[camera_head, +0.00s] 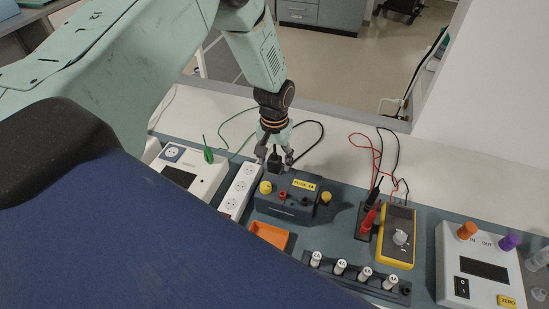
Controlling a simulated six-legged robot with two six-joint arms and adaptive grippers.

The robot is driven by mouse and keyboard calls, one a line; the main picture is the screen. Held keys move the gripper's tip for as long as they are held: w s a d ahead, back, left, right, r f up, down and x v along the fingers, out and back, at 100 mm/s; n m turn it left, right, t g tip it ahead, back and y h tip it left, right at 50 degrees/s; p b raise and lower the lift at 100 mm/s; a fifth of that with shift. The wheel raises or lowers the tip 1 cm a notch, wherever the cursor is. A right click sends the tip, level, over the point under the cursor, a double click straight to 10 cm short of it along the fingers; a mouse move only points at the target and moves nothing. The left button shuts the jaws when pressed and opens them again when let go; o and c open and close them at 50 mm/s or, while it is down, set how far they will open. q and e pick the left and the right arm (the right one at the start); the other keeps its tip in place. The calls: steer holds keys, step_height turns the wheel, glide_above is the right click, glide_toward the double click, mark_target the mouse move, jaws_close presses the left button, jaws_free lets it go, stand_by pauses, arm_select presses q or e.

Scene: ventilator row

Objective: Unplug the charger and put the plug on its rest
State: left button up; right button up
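My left gripper (275,154) points down near the far end of a white power strip (237,192), just behind the dark fuse box. Its fingers are on both sides of a black plug (274,162) and look closed on it. A black cable loops away behind the gripper to the right. The strip has several round sockets, and those nearer me are empty. Whether the plug touches the strip or the surface below is hidden by the fingers and the fuse box. My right gripper is not in view.
The fuse box (290,196) has yellow knobs. An orange tray (269,233) lies in front of it. A white socketed device (190,168) stands left. A fuse row (355,275), yellow multimeter (396,238) and IN/OUT unit (480,265) stand right. The white counter behind is mostly clear.

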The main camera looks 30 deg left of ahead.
mark_target(274, 153)
arm_select(q)
steer(key=shift+s+d, duration=0.1)
steer(key=shift+s, duration=0.05)
step_height(274, 153, up, 12)
steer(key=shift+f, duration=0.25)
steer(key=shift+r, duration=0.25)
